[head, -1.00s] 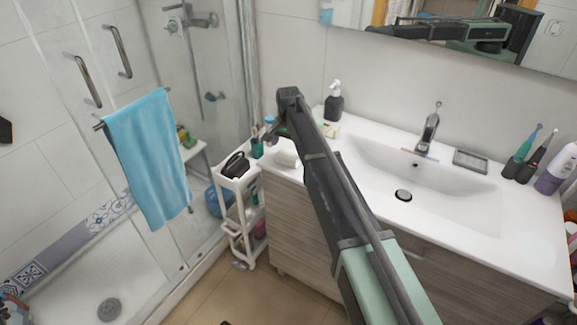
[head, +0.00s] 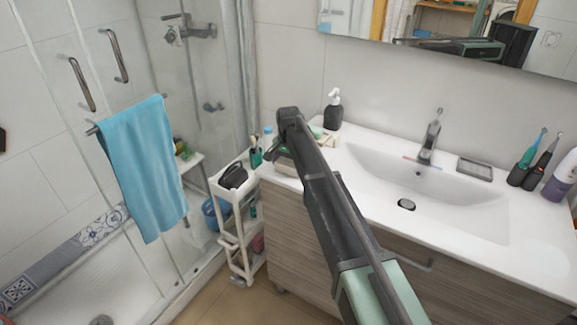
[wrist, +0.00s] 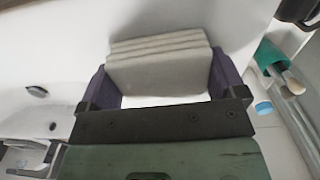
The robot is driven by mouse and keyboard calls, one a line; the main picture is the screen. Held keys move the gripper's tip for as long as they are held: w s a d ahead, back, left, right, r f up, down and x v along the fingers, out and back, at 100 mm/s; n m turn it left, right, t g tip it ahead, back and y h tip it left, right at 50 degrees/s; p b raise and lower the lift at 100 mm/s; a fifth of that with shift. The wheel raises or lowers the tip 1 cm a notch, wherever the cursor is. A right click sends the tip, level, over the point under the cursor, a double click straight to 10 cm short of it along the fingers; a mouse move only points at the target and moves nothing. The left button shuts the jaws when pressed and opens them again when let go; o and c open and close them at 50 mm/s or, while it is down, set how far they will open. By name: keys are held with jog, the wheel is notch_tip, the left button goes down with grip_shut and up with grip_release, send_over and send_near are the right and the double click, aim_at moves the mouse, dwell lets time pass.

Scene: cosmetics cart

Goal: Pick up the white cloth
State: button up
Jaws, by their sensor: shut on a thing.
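The white cloth (wrist: 160,62) is a folded, layered off-white stack in the wrist view. It sits between the two dark purple fingers of my gripper (wrist: 162,78), which is shut on it from both sides. The white counter shows around and behind the cloth. I cannot tell whether the cloth still touches the counter. In the head view my gripper is largely hidden behind the end of my arm, over the left end of the counter, so the hold is clear only in the wrist view.
A white sink counter (head: 470,245) extends right, with a faucet (head: 431,138), soap dish (head: 475,168) and toothbrushes. A dark soap bottle (head: 333,110) stands behind my arm. A white cart (head: 228,185) bearing a black item (head: 233,176) stands left. A blue towel (head: 143,165) hangs farther left.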

aim_at(288, 161)
notch_tip(288, 161, up, 20)
jog(key=p, duration=2)
